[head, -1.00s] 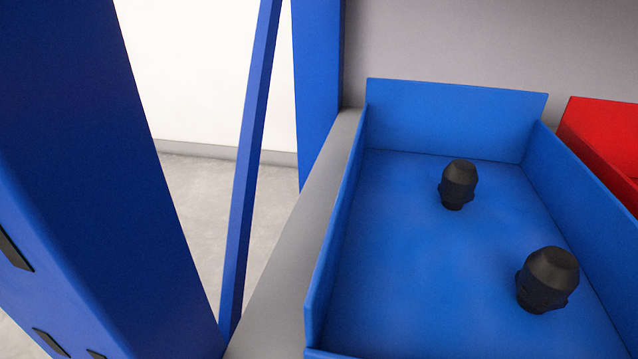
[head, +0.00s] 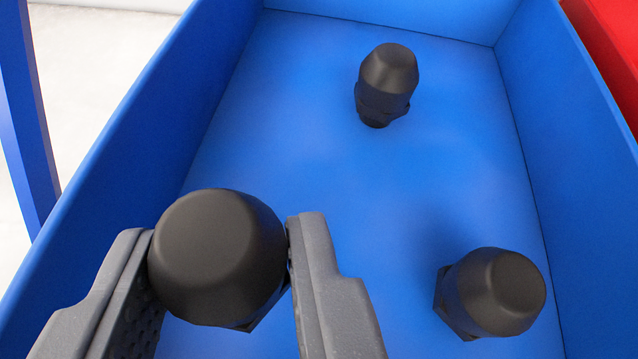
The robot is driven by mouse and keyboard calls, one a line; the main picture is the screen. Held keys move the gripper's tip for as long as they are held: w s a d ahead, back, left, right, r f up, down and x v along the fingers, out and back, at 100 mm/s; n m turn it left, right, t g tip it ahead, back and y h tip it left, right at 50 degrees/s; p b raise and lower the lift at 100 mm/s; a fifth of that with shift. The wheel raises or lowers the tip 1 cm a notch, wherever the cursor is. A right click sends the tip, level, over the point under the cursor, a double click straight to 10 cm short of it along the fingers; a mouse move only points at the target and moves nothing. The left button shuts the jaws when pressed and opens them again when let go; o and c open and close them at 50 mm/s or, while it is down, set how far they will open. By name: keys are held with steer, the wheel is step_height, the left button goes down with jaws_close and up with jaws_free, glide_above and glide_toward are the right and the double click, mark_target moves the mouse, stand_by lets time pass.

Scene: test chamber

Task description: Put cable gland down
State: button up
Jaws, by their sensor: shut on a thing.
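My gripper (head: 222,268) is at the lower left of the head view, its two grey fingers on either side of a black cable gland (head: 218,258). It is shut on that gland, which stands upright with its domed cap toward me. The gland is over or inside the blue bin (head: 300,165), near its left wall; its lower end is hidden, so I cannot tell whether it touches the floor. A second black cable gland (head: 387,82) stands on the bin floor toward the back. A third gland (head: 495,292) stands at the right front.
The bin's left wall (head: 150,130) is close to my left finger, and its right wall (head: 575,165) lies beyond the third gland. A red bin (head: 612,50) adjoins at the right. The middle of the blue floor is clear.

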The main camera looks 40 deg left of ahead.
mark_target(266, 296)
steer(key=shift+w+a, duration=0.2)
steer(key=shift+w, duration=0.45)
step_height(266, 296, down, 4)
steer(key=shift+r+b, duration=0.1)
steer(key=shift+b, duration=0.55)
steer(key=shift+r, duration=0.1)
steer(key=o, duration=1)
steer(key=shift+c, duration=0.2)
steer(key=p+v, duration=0.2)
steer(key=v, duration=1)
